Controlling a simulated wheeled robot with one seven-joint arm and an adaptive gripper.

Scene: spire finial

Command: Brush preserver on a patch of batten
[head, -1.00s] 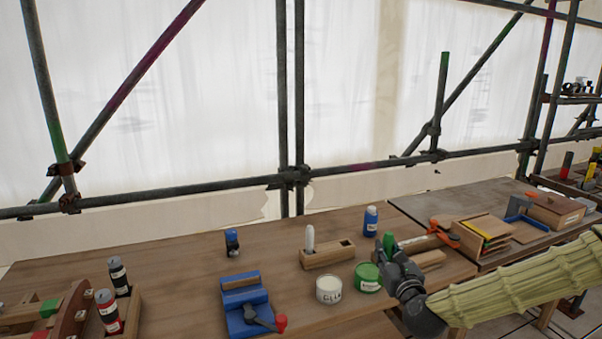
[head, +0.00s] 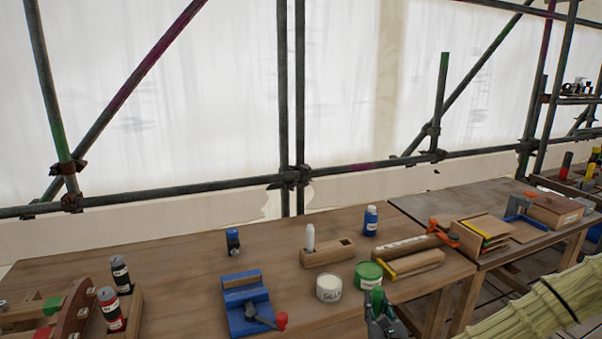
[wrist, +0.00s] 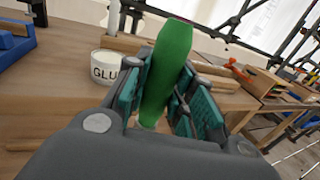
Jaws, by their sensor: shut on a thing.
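My gripper (head: 383,318) is low at the front edge of the bench, below the green tin in the head view. It is shut on a green-handled brush (wrist: 168,68), which stands between the teal finger pads in the wrist view. The handle top also shows in the head view (head: 377,297). The brush's lower end is mostly hidden by my gripper. The green tin (head: 368,270) sits on the bench beside the white glue pot (head: 329,287). A pale wooden bar (head: 417,261) with a yellow end lies right of the tin; I cannot tell whether it is the batten.
A blue vise (head: 245,300) stands left of the glue pot. Behind are a wooden holder (head: 328,256) with a white marker and a blue bottle (head: 370,221). A second bench (head: 440,207) with boards and clamps stands at the right.

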